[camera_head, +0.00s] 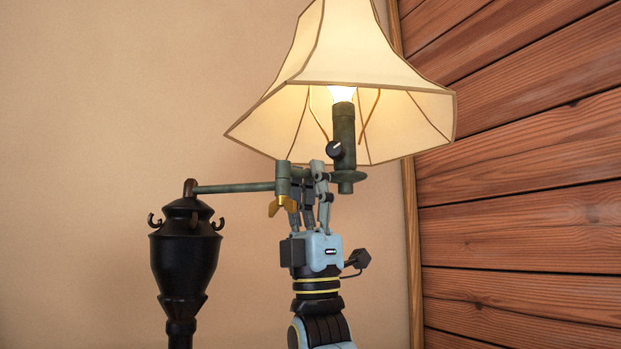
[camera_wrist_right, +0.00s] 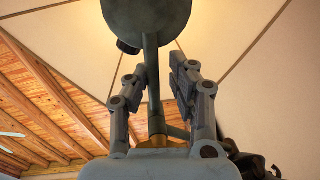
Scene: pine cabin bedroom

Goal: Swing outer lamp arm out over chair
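The lamp has a dark urn-shaped post (camera_head: 184,255) and a green inner arm (camera_head: 235,187) reaching right to a joint with a brass wing nut (camera_head: 281,205). The short outer arm (camera_wrist_right: 153,85) runs from this joint to the socket (camera_head: 344,135) under the lit cream shade (camera_head: 355,45). My right gripper (camera_head: 308,172) points up at the outer arm, just right of the joint. In the right wrist view its fingers (camera_wrist_right: 157,80) stand on both sides of the outer arm, apart, with a gap showing beside the rod. My left gripper and the chair are not in view.
A plank wall (camera_head: 520,220) with a wooden trim strip (camera_head: 411,250) stands at the right. A plain beige wall (camera_head: 90,130) is behind the lamp. The shade hangs close above my right fingers.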

